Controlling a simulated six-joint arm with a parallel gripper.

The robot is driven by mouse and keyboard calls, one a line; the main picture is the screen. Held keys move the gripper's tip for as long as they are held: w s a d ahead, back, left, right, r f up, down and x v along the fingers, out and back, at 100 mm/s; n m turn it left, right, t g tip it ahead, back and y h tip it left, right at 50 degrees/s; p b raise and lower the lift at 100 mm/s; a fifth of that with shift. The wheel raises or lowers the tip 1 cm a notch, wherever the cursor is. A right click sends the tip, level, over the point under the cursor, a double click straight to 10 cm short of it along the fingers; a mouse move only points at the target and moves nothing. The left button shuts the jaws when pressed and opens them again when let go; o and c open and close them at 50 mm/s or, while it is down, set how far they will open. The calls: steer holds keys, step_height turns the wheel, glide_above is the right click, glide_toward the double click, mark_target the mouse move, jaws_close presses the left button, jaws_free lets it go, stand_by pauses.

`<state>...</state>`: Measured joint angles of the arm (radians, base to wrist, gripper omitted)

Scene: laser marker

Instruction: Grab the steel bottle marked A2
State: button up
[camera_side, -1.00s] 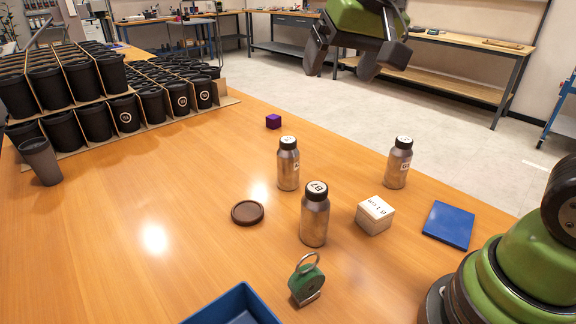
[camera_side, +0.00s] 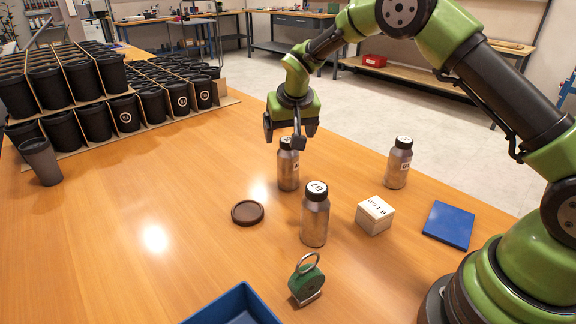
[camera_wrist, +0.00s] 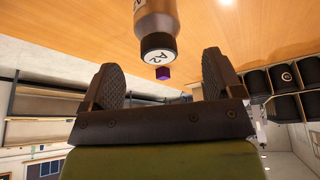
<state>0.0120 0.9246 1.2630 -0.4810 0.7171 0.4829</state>
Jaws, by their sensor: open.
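The steel bottle marked A2 (camera_side: 288,172) stands upright on the wooden table, left of and behind the bottle marked B7 (camera_side: 314,218). Its black cap with a white A2 label (camera_wrist: 158,50) shows clearly in the wrist view, ahead of and between my fingers. My gripper (camera_side: 292,138) is open and empty, at the height of the A2 bottle's cap and partly in front of it in the side view. In the wrist view my open gripper (camera_wrist: 160,88) has one finger either side of the line to the cap. I cannot tell whether a finger touches it.
Another steel bottle (camera_side: 398,163) stands to the right. A white box (camera_side: 375,215), blue pad (camera_side: 448,225), brown disc (camera_side: 247,212), green ringed object (camera_side: 306,281) and blue tray (camera_side: 236,303) surround the bottles.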

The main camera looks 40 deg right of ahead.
mark_target(288, 140)
steer(key=x, duration=0.4)
steer(key=shift+f, duration=0.4)
steer(key=c, duration=1.3)
